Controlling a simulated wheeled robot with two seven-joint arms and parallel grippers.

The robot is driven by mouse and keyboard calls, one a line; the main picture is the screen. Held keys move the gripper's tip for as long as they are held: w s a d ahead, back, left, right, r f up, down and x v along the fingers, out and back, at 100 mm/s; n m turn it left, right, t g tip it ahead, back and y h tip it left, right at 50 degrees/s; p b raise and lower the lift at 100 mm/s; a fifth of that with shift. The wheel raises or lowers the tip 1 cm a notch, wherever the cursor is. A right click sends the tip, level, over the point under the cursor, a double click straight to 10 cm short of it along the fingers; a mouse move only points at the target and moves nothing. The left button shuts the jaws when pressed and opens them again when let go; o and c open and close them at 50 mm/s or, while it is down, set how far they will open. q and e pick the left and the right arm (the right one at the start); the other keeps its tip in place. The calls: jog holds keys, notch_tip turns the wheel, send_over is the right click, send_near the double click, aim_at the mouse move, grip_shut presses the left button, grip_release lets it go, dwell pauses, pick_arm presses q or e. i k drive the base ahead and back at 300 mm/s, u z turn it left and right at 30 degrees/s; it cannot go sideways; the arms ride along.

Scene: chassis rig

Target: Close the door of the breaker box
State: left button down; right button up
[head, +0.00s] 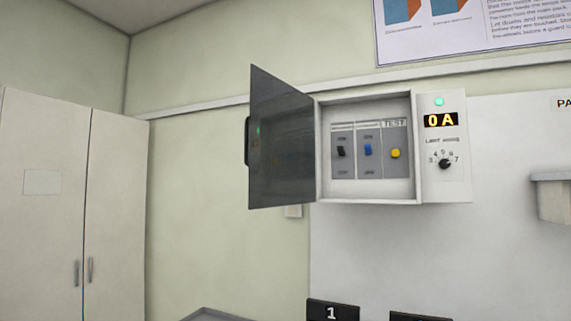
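The breaker box (410,194) is a white wall-mounted box in the middle right of the head view. Its dark, see-through door (280,145) stands wide open, hinged on the box's left side and swung out to the left. A black handle (247,141) is on the door's free edge. Inside are a black switch (341,152), a blue switch (367,150) and a yellow button (395,153) under the word TEST. The right panel has a green light, a display reading 0 A and a black dial (445,164). Neither of my grippers is in view.
A pale cabinet (60,200) stands at the left. A poster (475,30) hangs above the box. A light grey bin or shelf (552,197) is on the wall at the right edge. A black sign marked 1 (333,311) is at the bottom. The space before the door looks clear.

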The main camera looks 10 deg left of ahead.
aim_at(280, 127)
jog(key=u, duration=1.7)
jog(key=i, duration=2.35)
jog(key=z, duration=3.35)
jog(key=i, duration=0.5)
jog(key=u, duration=0.35)
